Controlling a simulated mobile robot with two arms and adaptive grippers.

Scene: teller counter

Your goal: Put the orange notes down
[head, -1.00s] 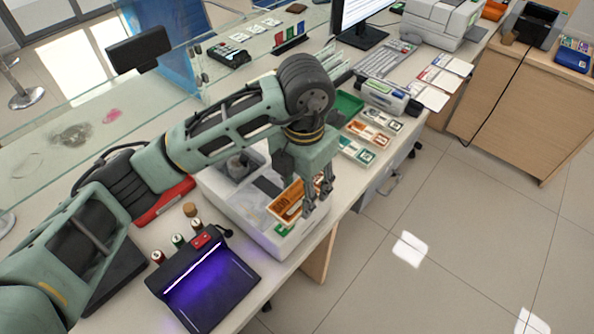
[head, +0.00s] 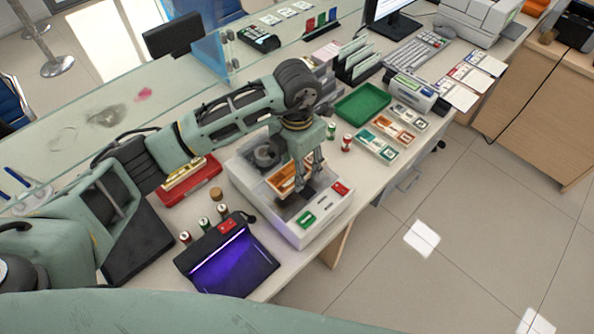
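The orange notes (head: 281,180) are at the white note machine (head: 312,236), over the recess in its top. My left gripper (head: 309,184) points down over the machine, with its fingers at the right end of the notes. It appears shut on them and partly hides them. I cannot tell whether the notes touch the machine beneath. My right gripper is not in view.
A dark device with a purple light (head: 232,262) stands in front left of the machine. A red tray (head: 205,187) lies behind left. Small rolls (head: 346,143), a green tray (head: 365,104) and a note tray (head: 374,146) are to the right. A glass screen runs along the back.

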